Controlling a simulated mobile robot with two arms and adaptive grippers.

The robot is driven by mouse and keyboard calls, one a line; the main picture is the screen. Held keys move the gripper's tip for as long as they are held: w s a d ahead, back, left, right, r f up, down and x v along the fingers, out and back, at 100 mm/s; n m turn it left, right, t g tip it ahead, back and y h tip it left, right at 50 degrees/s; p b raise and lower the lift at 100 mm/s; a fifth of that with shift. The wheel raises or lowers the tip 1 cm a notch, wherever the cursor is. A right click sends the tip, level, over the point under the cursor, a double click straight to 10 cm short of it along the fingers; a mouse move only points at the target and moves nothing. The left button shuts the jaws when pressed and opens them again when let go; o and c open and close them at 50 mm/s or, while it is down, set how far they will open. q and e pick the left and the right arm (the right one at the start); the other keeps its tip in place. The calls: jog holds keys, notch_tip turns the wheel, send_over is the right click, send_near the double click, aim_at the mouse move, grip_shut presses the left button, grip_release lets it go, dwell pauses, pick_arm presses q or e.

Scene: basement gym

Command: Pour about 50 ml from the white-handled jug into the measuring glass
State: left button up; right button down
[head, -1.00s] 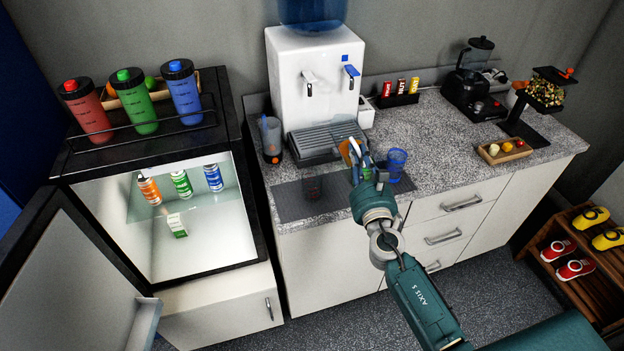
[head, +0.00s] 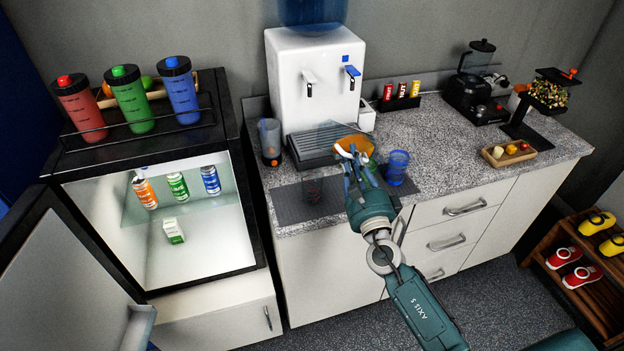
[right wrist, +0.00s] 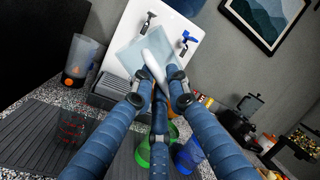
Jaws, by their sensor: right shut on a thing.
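The jug (right wrist: 128,55) is pale and see-through. My right gripper (right wrist: 156,80) is shut on its white handle (right wrist: 154,56). In the head view the right gripper (head: 352,154) is over the counter's front half, in front of the drip tray, with the faint jug body beyond the fingers. I cannot tell how far the jug is tilted. The measuring glass (head: 312,189), clear with red marks, stands on the dark mat left of the gripper; it also shows in the right wrist view (right wrist: 72,126). No liquid stream is visible. My left gripper is out of view.
A blue glass (head: 397,166) stands right of the gripper, and a green one (right wrist: 146,150) is partly hidden by the fingers. An orange patch (head: 359,146) shows behind the gripper. The water dispenser (head: 318,75) is behind; a clear shaker (head: 270,140) stands left. The fridge door (head: 75,285) hangs open.

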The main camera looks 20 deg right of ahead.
jog(key=shift+n, duration=0.5)
jog(key=shift+a+f+n+y+b, duration=0.1)
jog(key=shift+f+n+y+b, duration=0.2)
jog(key=shift+f+n+b, duration=0.45)
jog(key=shift+b, duration=0.35)
jog(key=shift+a+f+n+t+b, duration=0.15)
jog(key=shift+f+n+t+b, duration=0.2)
jog(key=shift+n+b, duration=0.1)
jog(key=shift+a, duration=0.15)
jog(key=shift+d, duration=0.35)
